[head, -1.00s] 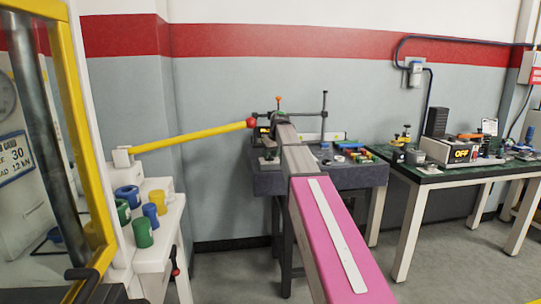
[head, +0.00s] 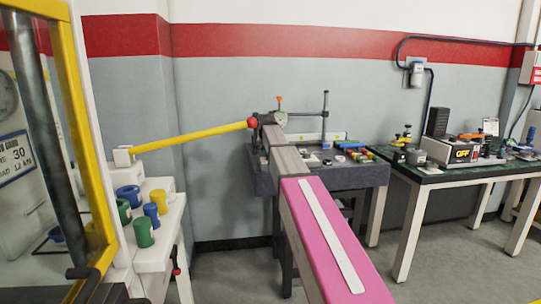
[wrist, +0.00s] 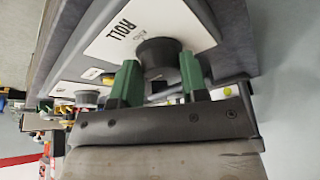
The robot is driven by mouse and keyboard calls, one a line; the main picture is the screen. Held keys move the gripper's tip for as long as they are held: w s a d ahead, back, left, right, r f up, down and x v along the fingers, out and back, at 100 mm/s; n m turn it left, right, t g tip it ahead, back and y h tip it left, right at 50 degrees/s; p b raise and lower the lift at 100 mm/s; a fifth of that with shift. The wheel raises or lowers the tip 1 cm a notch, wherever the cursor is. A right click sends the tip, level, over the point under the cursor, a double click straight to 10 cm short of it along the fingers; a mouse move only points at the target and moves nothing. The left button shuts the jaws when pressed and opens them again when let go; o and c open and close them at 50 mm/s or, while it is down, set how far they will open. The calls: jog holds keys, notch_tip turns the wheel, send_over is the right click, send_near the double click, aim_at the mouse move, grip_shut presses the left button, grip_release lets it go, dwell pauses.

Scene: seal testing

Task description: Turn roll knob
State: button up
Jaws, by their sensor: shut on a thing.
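In the wrist view, the roll knob (wrist: 158,56) is a dark grey round knob on a white plate (wrist: 115,35) marked "ROLL". My gripper (wrist: 160,70) has its two green fingers on either side of the knob and is shut on it. The underside of the knob and the exact contact are partly hidden by the fingers. In the head view, my gripper is at the far end of my arm, over the dark table (head: 345,175). The knob cannot be made out there.
A second dark knob (wrist: 88,97) on its own white plate sits beside it in the wrist view. In the head view, a yellow bar (head: 190,135) with a red ball end reaches close to my arm's end. A thin upright post (head: 325,118) stands to the right.

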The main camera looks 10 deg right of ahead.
jog(key=m, duration=0.2)
jog(key=m+g+h, duration=0.1)
jog(key=m, duration=0.2)
jog(key=shift+w+a+m, duration=0.15)
jog(key=shift+a+m, duration=0.1)
jog(key=shift+m, duration=0.05)
jog(key=m+g+h, duration=0.1)
jog(key=m+g, duration=0.1)
jog(key=m, duration=0.2)
jog(key=shift+w+m, duration=0.1)
jog(key=shift+m, duration=0.2)
jog(key=m+g, duration=0.2)
jog(key=m, duration=0.3)
jog(key=shift+w+f, duration=0.1)
jog(key=shift+d+m+g, duration=0.15)
jog(key=shift+m+g, duration=0.75)
jog(key=shift+m, duration=1.5)
jog(key=o, duration=0.9)
